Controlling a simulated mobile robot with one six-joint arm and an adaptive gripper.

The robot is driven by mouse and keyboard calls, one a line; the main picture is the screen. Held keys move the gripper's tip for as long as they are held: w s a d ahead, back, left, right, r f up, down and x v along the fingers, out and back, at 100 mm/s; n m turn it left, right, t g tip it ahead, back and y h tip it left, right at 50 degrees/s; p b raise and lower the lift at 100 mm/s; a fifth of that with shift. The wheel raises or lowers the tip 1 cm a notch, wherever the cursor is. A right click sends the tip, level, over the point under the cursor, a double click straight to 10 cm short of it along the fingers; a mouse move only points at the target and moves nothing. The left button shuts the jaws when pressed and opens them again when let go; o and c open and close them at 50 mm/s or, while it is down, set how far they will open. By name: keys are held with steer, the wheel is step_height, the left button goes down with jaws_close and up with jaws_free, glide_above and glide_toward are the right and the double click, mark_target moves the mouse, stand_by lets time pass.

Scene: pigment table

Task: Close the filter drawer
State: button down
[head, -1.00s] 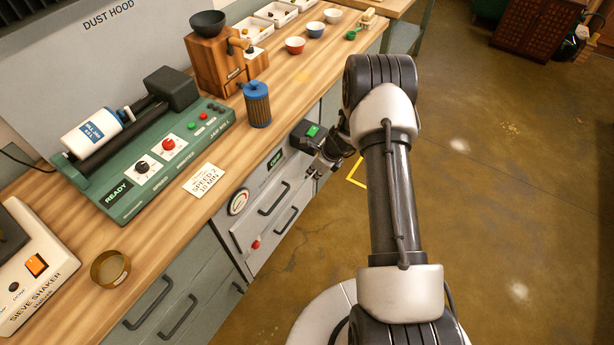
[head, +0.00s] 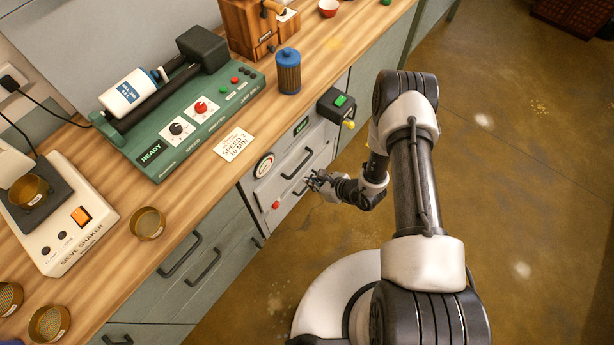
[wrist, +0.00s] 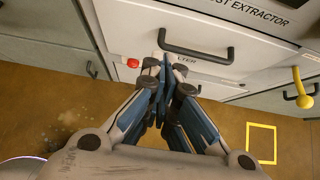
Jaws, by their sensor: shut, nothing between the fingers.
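The filter drawer (wrist: 212,92) is the light grey lower front of the dust extractor, with a "FILTER" label and a dark handle. It also shows in the head view (head: 284,208). My gripper (wrist: 163,66) is shut and empty, its fingertips in front of the label and hiding part of it and the handle. In the head view my gripper (head: 316,181) is beside the lower handle. I cannot tell whether it touches the front, or how far the drawer stands out.
A second dark handle (wrist: 197,50) is above the drawer, and a red button (wrist: 133,63) is at its left. A yellow knob (wrist: 304,100) sticks out at the right. The worktop (head: 195,216) carries a green mill and a sieve shaker. The floor (head: 500,200) is clear.

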mark_target(281, 170)
steer(key=b+x, duration=0.1)
steer(key=x, duration=0.2)
steer(key=b+x, duration=0.1)
steer(key=x, duration=0.3)
steer(key=a+r+b+x, duration=0.1)
steer(key=x, duration=0.3)
steer(key=shift+w+r, duration=0.15)
steer(key=shift+w, duration=0.1)
steer(key=shift+w+a+r, duration=0.1)
steer(key=shift+w+a, duration=0.3)
steer(key=shift+a, duration=0.05)
steer(key=shift+w+a+b, duration=0.65)
steer(key=shift+a+b, duration=0.15)
steer(key=shift+b, duration=0.1)
